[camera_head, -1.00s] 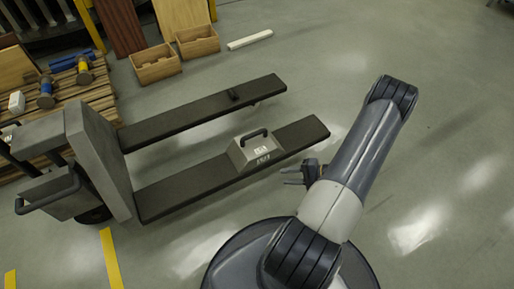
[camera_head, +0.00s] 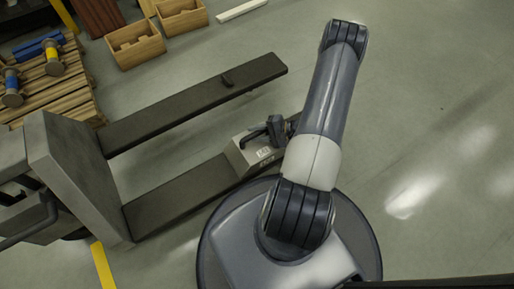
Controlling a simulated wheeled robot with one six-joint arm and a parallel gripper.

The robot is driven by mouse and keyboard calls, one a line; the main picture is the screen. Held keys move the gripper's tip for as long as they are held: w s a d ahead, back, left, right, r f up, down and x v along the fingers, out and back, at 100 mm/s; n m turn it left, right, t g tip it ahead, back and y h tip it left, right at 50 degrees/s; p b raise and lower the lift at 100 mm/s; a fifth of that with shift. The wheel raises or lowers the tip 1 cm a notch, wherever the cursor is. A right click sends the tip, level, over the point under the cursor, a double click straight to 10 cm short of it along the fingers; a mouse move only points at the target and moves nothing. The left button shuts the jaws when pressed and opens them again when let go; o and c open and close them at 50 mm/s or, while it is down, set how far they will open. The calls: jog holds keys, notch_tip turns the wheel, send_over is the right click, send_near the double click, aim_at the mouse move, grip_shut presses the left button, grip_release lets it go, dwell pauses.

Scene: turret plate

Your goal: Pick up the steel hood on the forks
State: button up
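The steel hood (camera_head: 245,158) is a small grey block with sloped sides, a white label and a black handle on top. It sits on the near fork (camera_head: 175,198) of the pallet truck, towards the fork's free end. My gripper (camera_head: 272,131) is at the right end of the hood's handle, over the hood's top. The dark fingers and dark handle merge in the picture, so I cannot tell whether the fingers are open or closed around it. My arm hides the tip of the near fork and the area right of the hood.
The truck's grey upright body (camera_head: 75,170) stands at left. Wooden boxes (camera_head: 136,46) and a pallet with tools (camera_head: 50,90) lie at upper left. The floor at right is clear.

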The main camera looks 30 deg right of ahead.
grip_shut()
dwell(1.4)
